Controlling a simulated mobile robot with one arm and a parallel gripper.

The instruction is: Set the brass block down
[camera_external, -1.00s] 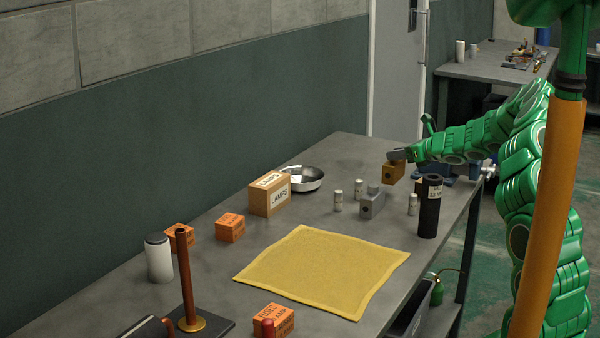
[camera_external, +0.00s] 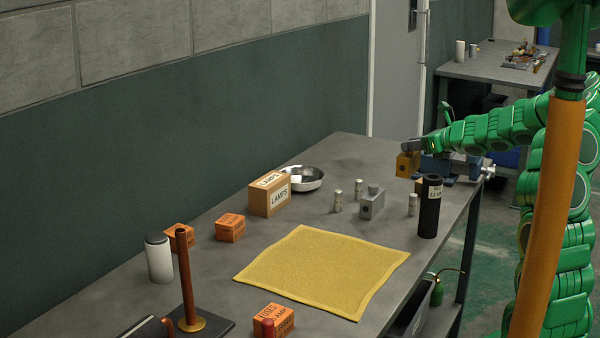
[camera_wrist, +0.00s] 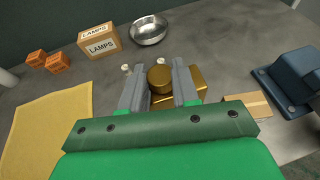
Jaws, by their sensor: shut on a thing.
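The brass block (camera_external: 407,166) is held in my gripper (camera_external: 413,146) over the far right part of the bench, left of the blue vise. In the wrist view, the brass block (camera_wrist: 160,80) with its round top knob sits between the two grey fingers of my gripper (camera_wrist: 159,88). The fingers are shut on it. Its lower part is hidden by the gripper body. The block appears a little above the bench top, but the gap under it is hard to judge.
A grey block (camera_external: 372,203), small pale cylinders (camera_external: 338,200) and a black cylinder (camera_external: 430,206) stand nearby. The blue vise (camera_wrist: 288,82) is to the right. A yellow cloth (camera_external: 322,270), a LAMPS box (camera_external: 268,196) and a metal bowl (camera_external: 304,179) lie left. Bare bench (camera_wrist: 225,45) shows behind the block.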

